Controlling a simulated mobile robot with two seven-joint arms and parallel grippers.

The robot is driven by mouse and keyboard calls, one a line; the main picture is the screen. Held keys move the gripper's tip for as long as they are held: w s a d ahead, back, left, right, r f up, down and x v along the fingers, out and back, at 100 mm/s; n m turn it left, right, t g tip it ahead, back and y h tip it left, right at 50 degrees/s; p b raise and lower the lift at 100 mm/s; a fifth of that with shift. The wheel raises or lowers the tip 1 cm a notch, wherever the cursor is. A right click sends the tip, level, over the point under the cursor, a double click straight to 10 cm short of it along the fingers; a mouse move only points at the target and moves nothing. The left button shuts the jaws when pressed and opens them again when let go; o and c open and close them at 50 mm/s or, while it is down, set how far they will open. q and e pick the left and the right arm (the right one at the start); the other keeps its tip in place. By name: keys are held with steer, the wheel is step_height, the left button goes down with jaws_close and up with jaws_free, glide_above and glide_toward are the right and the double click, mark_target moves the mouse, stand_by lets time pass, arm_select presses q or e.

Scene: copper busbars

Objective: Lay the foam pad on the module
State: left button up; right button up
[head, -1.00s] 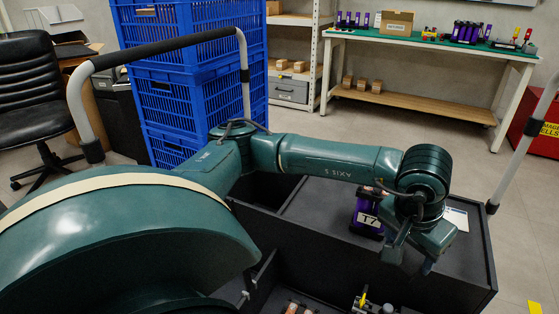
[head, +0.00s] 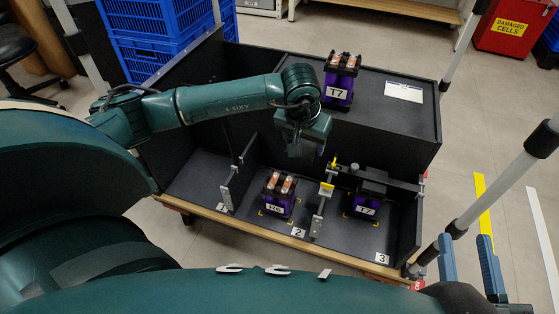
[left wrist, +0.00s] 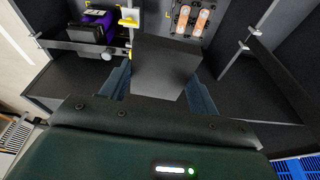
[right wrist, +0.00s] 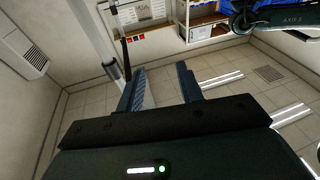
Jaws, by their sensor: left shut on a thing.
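My left gripper (head: 303,142) is shut on a dark grey foam pad (left wrist: 167,68), which sits between the blue fingers in the left wrist view. It is above the bays, near the divider between bays 2 and 3. A purple module (head: 278,207) with copper busbars on top stands in bay 2. Another purple module (head: 364,207) stands in bay 3 with a dark piece over its top. A purple module marked T7 (head: 338,93) stands on the upper deck. My right gripper (head: 470,262) is open and empty at the lower right, away from the bays.
Metal clamp posts (head: 318,212) with yellow parts stand between bays 2 and 3. Bay 1 (head: 200,180) is empty. A white card (head: 403,91) lies on the deck. Blue crates (head: 150,35) stand behind, and a red damaged-cells bin (head: 508,28) is at the back right.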

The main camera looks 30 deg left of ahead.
arm_select(q)
steer(key=n, duration=0.1)
glide_above(280, 181)
step_height(280, 181, down, 10)
steer(key=shift+s+f+b, duration=0.3)
steer(key=shift+f+b, duration=0.15)
steer(key=shift+f, duration=0.1)
steer(key=shift+d+f+b, duration=0.1)
steer(key=shift+f+b, duration=0.6)
steer(key=shift+f, duration=0.15)
steer(key=shift+f+b, duration=0.65)
steer(key=shift+f, duration=0.25)
steer(key=shift+f+b, duration=0.55)
steer(key=shift+f, duration=0.25)
arm_select(e)
steer(key=shift+w+d+r+n+t+y, duration=0.15)
steer(key=shift+r+n+t+y, duration=0.3)
steer(key=shift+r+n+y, duration=0.5)
steer(key=shift+w+d+r+n+t+y, duration=0.1)
steer(key=shift+w+r+n+t+y, duration=0.15)
steer(key=shift+r+n+t+y, duration=0.6)
steer(key=shift+r+g, duration=0.4)
arm_select(q)
steer(key=shift+f+b, duration=0.45)
arm_select(e)
steer(key=shift+f, duration=0.5)
arm_select(q)
steer(key=shift+f, duration=0.1)
